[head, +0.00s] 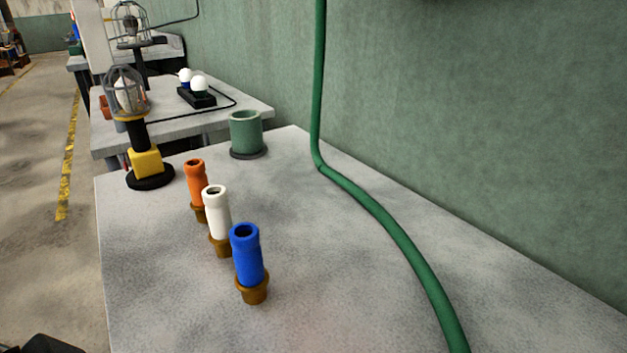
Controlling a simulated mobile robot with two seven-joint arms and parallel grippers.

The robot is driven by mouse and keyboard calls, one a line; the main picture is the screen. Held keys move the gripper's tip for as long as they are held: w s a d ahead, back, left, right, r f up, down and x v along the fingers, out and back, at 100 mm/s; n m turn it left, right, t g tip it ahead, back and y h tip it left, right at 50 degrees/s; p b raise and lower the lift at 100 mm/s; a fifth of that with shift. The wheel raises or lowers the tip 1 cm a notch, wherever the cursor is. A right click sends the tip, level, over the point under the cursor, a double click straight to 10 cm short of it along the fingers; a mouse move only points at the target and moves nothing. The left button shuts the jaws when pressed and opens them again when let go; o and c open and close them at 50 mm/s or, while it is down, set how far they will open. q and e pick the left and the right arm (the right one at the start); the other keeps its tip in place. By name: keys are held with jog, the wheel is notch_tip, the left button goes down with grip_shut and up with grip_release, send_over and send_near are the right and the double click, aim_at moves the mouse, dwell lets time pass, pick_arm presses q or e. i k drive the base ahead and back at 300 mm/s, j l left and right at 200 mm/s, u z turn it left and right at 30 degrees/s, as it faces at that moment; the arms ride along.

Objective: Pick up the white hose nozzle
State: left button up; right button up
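A white hose nozzle (217,212) stands upright on the grey table (350,270), on a brown base. It is the middle one in a slanted row of three. An orange nozzle (196,180) stands behind it to the left, and a blue nozzle (246,258) stands in front of it to the right. The lower part of the orange nozzle is partly hidden by the white one. Neither gripper can be made out in the head view. Only a dark shape shows at the bottom left corner.
A green hose (385,220) runs down the wall and across the table to the right. A green cup (245,132) and a caged lamp (147,160) on a yellow and black base stand at the back. Table space between nozzles and hose is clear.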

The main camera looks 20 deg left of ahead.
aim_at(214, 197)
jog(key=j, duration=0.65)
jog(key=i+j, duration=0.15)
jog(key=j, duration=1.1)
jog(key=i+j, duration=0.15)
jog(key=j, duration=0.5)
